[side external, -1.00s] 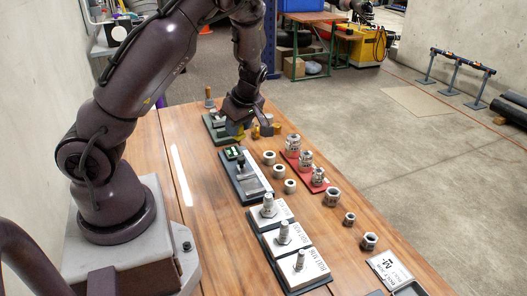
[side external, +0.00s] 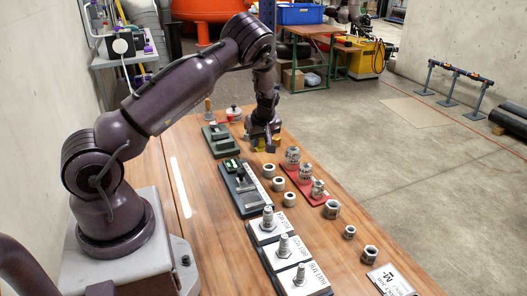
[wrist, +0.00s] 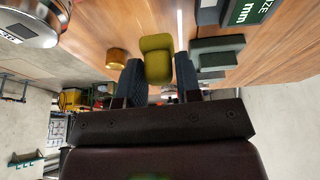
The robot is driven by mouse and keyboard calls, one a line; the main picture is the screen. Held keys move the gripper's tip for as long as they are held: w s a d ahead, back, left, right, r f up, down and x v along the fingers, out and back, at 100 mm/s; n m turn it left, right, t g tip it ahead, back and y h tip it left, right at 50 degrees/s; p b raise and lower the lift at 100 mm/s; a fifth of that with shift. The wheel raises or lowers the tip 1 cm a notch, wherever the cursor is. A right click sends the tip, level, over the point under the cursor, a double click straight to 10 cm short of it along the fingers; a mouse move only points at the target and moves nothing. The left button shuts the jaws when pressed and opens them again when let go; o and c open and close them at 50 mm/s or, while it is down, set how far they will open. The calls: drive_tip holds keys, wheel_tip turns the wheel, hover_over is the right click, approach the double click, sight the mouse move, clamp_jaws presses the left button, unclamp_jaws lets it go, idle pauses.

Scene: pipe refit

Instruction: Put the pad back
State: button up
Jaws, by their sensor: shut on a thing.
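My gripper (side external: 263,142) is over the far part of the wooden table, right of a dark green stand (side external: 217,145). In the wrist view my gripper (wrist: 158,72) has its two dark fingers on either side of an olive-yellow pad (wrist: 155,48). The fingers are shut on the pad, and their tips hide part of its sides. In the side view only a small yellow patch of the pad (side external: 261,146) shows below my gripper. I cannot tell how far it is above the table. The green stand (wrist: 217,50) shows to the right in the wrist view.
A brass-coloured cylinder (wrist: 118,58) stands near the fingers. A red strip (side external: 306,184) with metal fittings, several loose nuts (side external: 278,184), a dark tray (side external: 243,193) and white bolt plates (side external: 284,249) fill the nearer table. A white round pot (side external: 233,113) stands at the back.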

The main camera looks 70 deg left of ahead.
sight(263, 162)
drive_tip(key=shift+w+a+f, duration=0.3)
drive_tip(key=shift+w+f, duration=0.05)
drive_tip(key=shift+f, duration=0.2)
drive_tip(key=shift+w+a+f, duration=0.25)
drive_tip(key=shift+w+f, duration=0.1)
drive_tip(key=shift+f, duration=0.2)
drive_tip(key=shift+w+f, duration=0.1)
drive_tip(key=shift+f, duration=1.5)
drive_tip(key=shift+f, duration=0.2)
drive_tip(key=o, duration=0.9)
drive_tip(key=shift+r, duration=0.15)
